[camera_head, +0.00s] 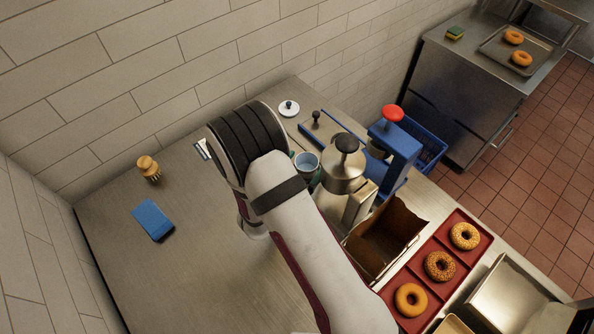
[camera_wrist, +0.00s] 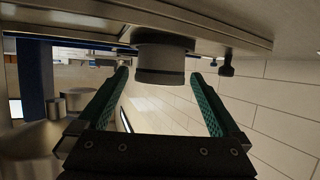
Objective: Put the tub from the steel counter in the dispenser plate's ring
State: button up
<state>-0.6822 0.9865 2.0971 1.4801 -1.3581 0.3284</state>
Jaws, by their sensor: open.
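The tub (camera_head: 307,161), a small round grey cup with a pale blue inside, stands on the steel counter (camera_head: 190,230) beside my arm. In the wrist view, which is upside down, the tub (camera_wrist: 160,62) is just ahead of my gripper (camera_wrist: 160,78). The two teal fingers are open, one to each side of the tub and apart from it. The head view mostly hides the gripper behind my arm. The blue dispenser (camera_head: 400,146) with a red knob stands right of the tub. I cannot make out its plate's ring.
A steel pot (camera_head: 342,172) with a black knob stands close right of the tub. A white disc (camera_head: 289,108) with a dark knob lies behind. A brown box (camera_head: 390,238) and a red bagel tray (camera_head: 474,218) are front right. The left counter is mostly clear, with a blue sponge (camera_head: 152,220).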

jog(key=v, duration=1.1)
notch_tip(320, 180, up, 7)
jog(key=a+m+g+y, duration=0.1)
jog(key=a+g+y, duration=0.1)
jog(key=g+y, duration=0.5)
jog(key=s+d+r+g, duration=0.2)
jog(key=s+d+r, duration=0.1)
jog(key=s+d, duration=0.4)
jog(key=s+d+r+g, duration=0.3)
jog(key=s+d, duration=0.4)
jog(key=s, duration=0.7)
jog(key=shift+s+r+g, duration=0.15)
jog(key=shift+r+g, duration=0.15)
jog(key=shift+r, duration=0.15)
